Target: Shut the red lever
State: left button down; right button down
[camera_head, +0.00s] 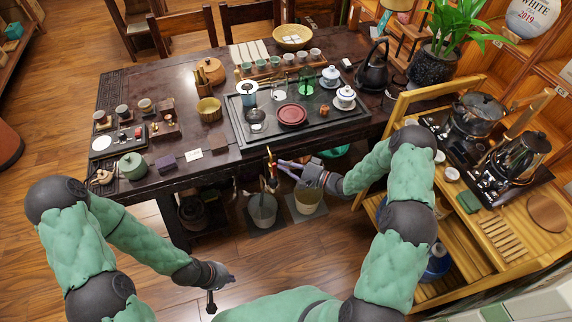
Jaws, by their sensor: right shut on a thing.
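My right gripper (279,165) is in front of the table's near edge, its fingers pointing left. It is shut on a small upright item (270,172) with yellow, red and dark parts. The red part may be the red lever, but it is too small to tell its position or whether it is open. My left gripper (211,302) hangs low at the bottom, left of centre, pointing down and far from the item. Its fingers are too small and dark to show whether they are open.
The dark table (232,170) holds a tea tray (245,135), cups and pots. Two bins (262,211) (307,199) stand on the floor below the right gripper. A wooden shelf (480,240) with kettles is at the right. The wooden floor between the arms is mostly clear.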

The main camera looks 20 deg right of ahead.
aim_at(273, 166)
jog(key=shift+a+r, duration=0.1)
jog(key=shift+r, duration=0.05)
jog(key=a+n+h+p, duration=0.1)
jog(key=p, duration=0.1)
jog(key=a+r+n+g+h+p, duration=0.1)
jog(key=p, duration=0.1)
jog(key=a+n+g+h+p, duration=0.1)
jog(key=h+p, duration=0.1)
jog(key=p, duration=0.1)
jog(key=shift+a+r+n, duration=0.25)
jog(key=shift+n, duration=0.15)
jog(key=shift+a+f+n+h, duration=0.1)
jog(key=shift+a+n+h, duration=0.35)
jog(key=shift+h, duration=0.15)
jog(key=shift+s+a+f+n+g+h, duration=0.1)
jog(key=shift+a+f+n+g+h, duration=0.1)
jog(key=shift+a+n+g+h, duration=0.35)
jog(key=a+h+b, duration=0.1)
jog(key=a+f+n+h+b, duration=0.1)
jog(key=h, duration=0.1)
jog(key=shift+r, duration=0.1)
